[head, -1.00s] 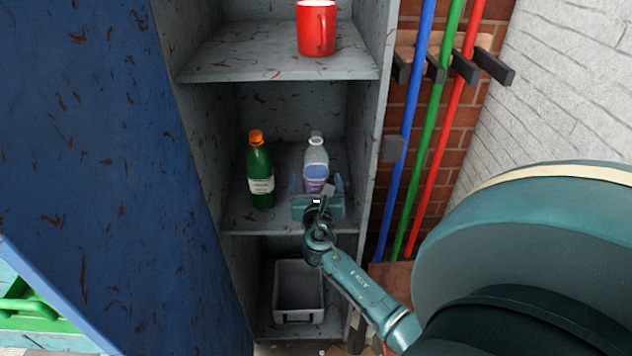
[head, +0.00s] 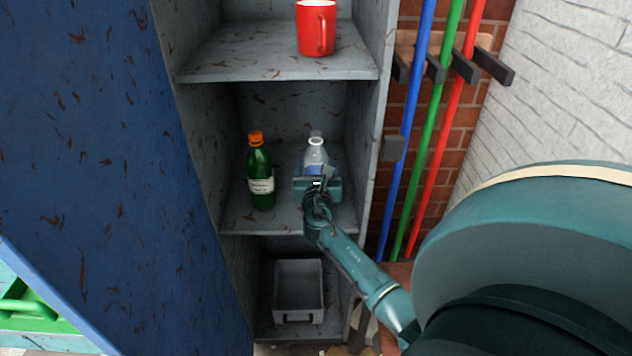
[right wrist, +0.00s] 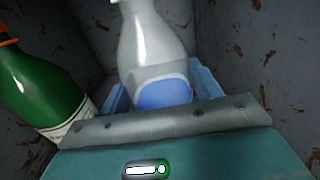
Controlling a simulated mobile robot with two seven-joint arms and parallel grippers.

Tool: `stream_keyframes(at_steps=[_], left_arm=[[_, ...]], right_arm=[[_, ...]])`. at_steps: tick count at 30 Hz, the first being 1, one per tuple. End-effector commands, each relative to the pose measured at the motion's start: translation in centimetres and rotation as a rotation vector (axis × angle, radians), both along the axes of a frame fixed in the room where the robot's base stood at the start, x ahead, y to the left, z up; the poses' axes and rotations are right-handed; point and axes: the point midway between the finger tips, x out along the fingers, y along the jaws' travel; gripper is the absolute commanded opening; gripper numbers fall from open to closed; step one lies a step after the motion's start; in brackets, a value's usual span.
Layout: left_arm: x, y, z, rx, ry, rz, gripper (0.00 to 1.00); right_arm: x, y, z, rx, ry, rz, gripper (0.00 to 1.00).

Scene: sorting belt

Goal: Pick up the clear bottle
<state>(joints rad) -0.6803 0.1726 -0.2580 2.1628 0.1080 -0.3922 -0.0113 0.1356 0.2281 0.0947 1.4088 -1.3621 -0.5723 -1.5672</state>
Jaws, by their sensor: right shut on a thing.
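The clear bottle (head: 316,154), with a blue and white label, stands upright on the middle shelf of the grey cabinet. My right gripper (head: 317,182) is in front of it and shut on it; the gripper hides the bottle's lower part. In the right wrist view the clear bottle (right wrist: 152,50) rises between the blue fingers, which show on both sides of its label. My left gripper is not in view.
A green bottle (head: 261,175) with an orange cap stands close left of the clear bottle. A red mug (head: 316,28) is on the shelf above, and a grey bin (head: 299,290) is below. The cabinet's side walls bound the shelf. Coloured poles (head: 428,120) hang at the right.

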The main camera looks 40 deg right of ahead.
Motion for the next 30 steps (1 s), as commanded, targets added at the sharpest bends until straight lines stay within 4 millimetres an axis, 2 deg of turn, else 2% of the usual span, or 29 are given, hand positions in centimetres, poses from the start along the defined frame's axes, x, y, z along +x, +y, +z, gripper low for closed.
stream_keyframes(at_steps=[1,11,19,23,27,30], left_arm=[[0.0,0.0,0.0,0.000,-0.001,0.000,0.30],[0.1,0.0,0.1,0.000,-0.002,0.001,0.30],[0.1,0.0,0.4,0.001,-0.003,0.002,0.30],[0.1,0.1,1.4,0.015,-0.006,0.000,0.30],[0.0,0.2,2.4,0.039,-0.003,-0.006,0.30],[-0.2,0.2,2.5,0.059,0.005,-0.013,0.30]], right_arm=[[0.0,0.0,0.0,0.000,0.000,0.000,0.50],[0.0,0.0,-0.1,0.001,0.002,0.000,0.24],[0.0,0.0,0.5,-0.001,0.000,0.000,0.24],[0.0,0.0,2.6,-0.002,-0.004,0.000,0.24],[0.0,0.0,5.7,-0.001,-0.004,0.001,0.24],[0.0,0.0,7.6,-0.002,-0.005,0.000,0.24]])
